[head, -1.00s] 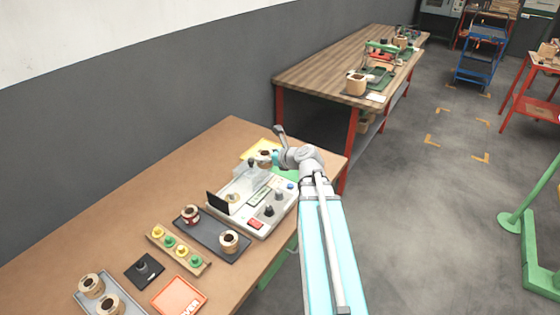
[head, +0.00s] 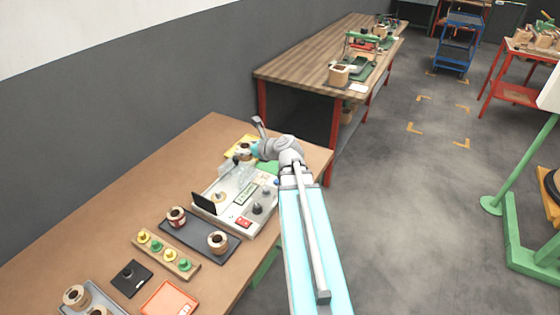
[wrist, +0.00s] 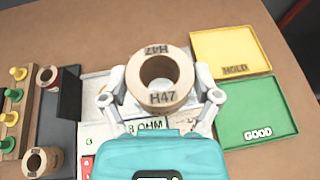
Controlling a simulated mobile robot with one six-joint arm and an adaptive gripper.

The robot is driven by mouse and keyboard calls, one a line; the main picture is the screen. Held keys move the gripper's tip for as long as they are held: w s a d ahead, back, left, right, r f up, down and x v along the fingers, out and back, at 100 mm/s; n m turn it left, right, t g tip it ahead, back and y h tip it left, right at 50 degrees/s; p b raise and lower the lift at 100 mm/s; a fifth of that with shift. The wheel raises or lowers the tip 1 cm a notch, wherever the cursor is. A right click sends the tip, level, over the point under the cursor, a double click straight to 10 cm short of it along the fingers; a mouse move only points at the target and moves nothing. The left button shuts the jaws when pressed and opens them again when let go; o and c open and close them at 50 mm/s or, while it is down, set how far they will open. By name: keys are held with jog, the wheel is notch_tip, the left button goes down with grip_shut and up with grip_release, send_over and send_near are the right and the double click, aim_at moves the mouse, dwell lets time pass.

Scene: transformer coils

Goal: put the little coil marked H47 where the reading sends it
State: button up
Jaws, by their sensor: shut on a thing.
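The little coil H47 (wrist: 162,97) is a pale wooden ring with a dark centre hole, its mark facing the wrist camera. My gripper (wrist: 160,92) is shut on it, one finger at each side. In the head view my gripper (head: 249,150) is at the far end of the meter (head: 232,208), near the yellow tray. The meter's display (wrist: 150,126) shows "8 OHM" with its left part hidden behind my gripper. A yellow tray (wrist: 232,48) marked HOLD and a green tray (wrist: 258,108) marked GOOD lie to the right in the wrist view, both empty.
A dark tray (head: 196,234) holds two other coils. A rack (head: 160,254) of green and yellow pegs, a black pad (head: 131,278), a red-orange tray (head: 170,300) and a grey tray with coils lie nearer. A second bench (head: 300,62) stands behind.

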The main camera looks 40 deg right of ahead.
jog(key=s+d+f+b, duration=0.2)
jog(key=s+d, duration=0.4)
jog(key=d, duration=0.5)
jog(key=shift+s+d, duration=0.15)
jog(key=shift+s, duration=0.2)
jog(key=w+d+f+b, duration=0.2)
jog(key=w+f+b, duration=0.1)
jog(key=w+d+f+b, duration=0.2)
jog(key=w+f+b, duration=0.1)
jog(key=w, duration=0.1)
jog(key=w+d+f+b, duration=0.3)
jog(key=w, duration=0.1)
jog(key=shift+w, duration=0.1)
jog(key=shift+f, duration=0.1)
jog(key=shift+w+d+f+b, duration=0.15)
jog(key=shift+w+f+b, duration=0.2)
jog(key=shift+f+b, duration=1.6)
jog(key=shift+b, duration=0.05)
jog(key=shift+f, duration=0.1)
